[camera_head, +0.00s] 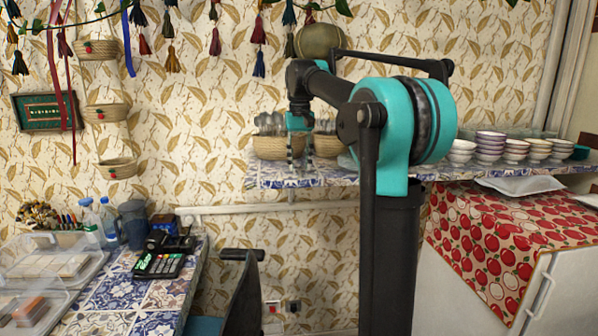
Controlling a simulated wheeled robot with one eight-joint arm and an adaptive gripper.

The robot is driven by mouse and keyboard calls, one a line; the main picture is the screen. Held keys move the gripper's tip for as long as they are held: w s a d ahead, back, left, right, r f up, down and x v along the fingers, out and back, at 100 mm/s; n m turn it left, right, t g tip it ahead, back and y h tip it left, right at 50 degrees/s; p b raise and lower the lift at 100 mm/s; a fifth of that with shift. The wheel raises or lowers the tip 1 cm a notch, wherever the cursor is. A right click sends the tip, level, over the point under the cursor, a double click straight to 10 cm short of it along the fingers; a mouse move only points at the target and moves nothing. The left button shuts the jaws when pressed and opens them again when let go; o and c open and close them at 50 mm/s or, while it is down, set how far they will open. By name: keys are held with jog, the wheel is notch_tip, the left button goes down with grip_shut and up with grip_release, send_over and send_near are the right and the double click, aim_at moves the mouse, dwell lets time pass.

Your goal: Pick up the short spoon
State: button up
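I cannot make out a short spoon in this view. My gripper (297,152) hangs from the dark end of my arm, below a small teal part. It is small and far off, in front of the baskets on the tiled shelf (300,178), and I cannot tell whether its fingers are open or shut. I see nothing clearly held in it. My upright arm and its large teal joint hide part of the shelf and the wall behind.
Wicker baskets (268,147) with glasses stand on the shelf, near my gripper. Stacked bowls (490,146) stand at right, above an apple-print cloth (490,240). At lower left, a tiled table (150,294) holds a card terminal (158,264), bottles and clear containers. Tassels hang above.

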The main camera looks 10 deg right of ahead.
jog(key=shift+f, duration=0.45)
grip_shut()
jog(key=shift+r, duration=0.1)
